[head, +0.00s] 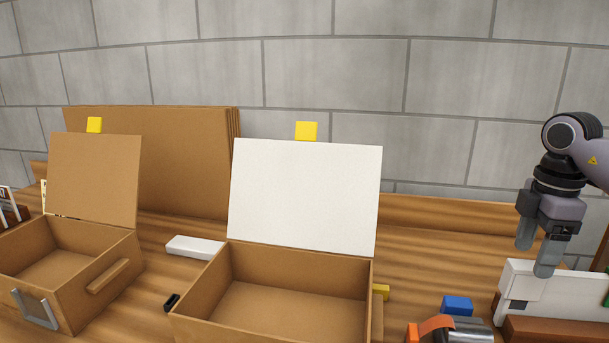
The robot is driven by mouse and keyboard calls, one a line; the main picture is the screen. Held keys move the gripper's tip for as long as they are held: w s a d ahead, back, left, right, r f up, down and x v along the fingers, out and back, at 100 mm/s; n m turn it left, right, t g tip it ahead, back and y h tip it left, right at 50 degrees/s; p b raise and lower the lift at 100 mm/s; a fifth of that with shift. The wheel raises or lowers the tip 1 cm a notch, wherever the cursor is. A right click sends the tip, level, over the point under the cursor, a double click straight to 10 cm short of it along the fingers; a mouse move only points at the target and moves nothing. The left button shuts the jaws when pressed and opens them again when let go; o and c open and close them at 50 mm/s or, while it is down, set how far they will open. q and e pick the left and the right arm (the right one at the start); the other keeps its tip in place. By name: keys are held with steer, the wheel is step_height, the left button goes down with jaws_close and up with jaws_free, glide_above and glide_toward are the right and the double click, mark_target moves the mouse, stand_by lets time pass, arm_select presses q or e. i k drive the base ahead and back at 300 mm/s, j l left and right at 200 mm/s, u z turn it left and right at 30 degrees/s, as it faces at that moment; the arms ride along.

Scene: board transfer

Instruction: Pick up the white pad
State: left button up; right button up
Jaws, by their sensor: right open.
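A small white block-like pad (195,247) lies flat on the wooden table between the two cardboard boxes. My right gripper (536,256) is at the far right, pointing down, open and empty. It is well to the right of this pad. Its fingertips are in front of or just above a white panel (570,287) standing in a brown holder; I cannot tell whether they touch it. My left gripper is not in view.
An open cardboard box (270,315) with a raised white board (305,195) stands in the middle. Another open box (105,265) is at left. A black clip (172,302), blue block (457,305) and tape dispenser (455,330) lie near. A grey block wall (440,75) is behind.

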mark_target(190, 246)
steer(key=k+j, duration=0.75)
steer(key=j, duration=0.2)
